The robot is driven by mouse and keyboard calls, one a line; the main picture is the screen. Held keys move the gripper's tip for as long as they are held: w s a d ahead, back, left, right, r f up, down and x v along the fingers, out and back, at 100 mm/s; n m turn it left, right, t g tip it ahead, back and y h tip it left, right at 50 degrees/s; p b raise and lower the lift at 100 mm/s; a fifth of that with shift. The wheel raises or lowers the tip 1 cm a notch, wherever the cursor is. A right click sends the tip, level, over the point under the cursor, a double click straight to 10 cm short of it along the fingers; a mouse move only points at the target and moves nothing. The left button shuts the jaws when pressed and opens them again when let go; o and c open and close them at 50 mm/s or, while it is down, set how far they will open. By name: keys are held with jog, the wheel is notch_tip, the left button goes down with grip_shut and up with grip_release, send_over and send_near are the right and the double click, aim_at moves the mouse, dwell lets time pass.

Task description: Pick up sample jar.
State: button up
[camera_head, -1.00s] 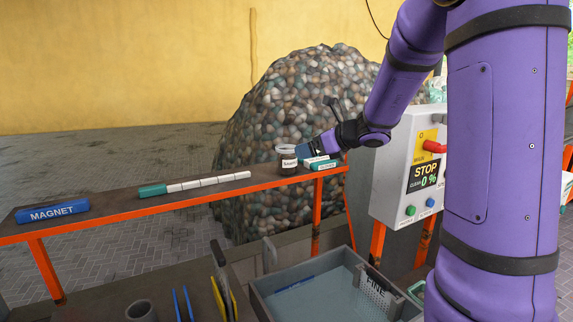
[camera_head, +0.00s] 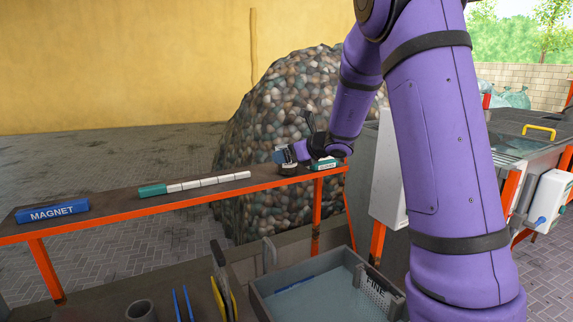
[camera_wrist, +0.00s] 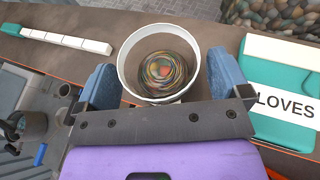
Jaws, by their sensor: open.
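The sample jar (camera_wrist: 158,65) shows from above in the wrist view, with a round white rim and dark, multicoloured contents. It stands on the narrow brown shelf. My gripper (camera_wrist: 162,72) has its two blue fingers on either side of the jar, one left and one right. The fingers are open, and a small gap shows between the right finger and the rim. In the head view the jar (camera_head: 289,171) is mostly hidden behind my gripper (camera_head: 286,155), at the right part of the shelf.
A teal-and-white gloves box (camera_wrist: 285,100) lies close to the right finger. A teal-and-white segmented strip (camera_head: 195,184) and a blue magnet bar (camera_head: 52,211) lie farther left on the shelf (camera_head: 115,200). A grey bin (camera_head: 262,300) stands below. A pebbled mound (camera_head: 270,110) rises behind.

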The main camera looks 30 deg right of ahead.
jog(key=shift+x, duration=0.8)
jog(key=c, duration=1.1)
jog(key=shift+d+r, duration=0.1)
jog(key=shift+r, duration=0.05)
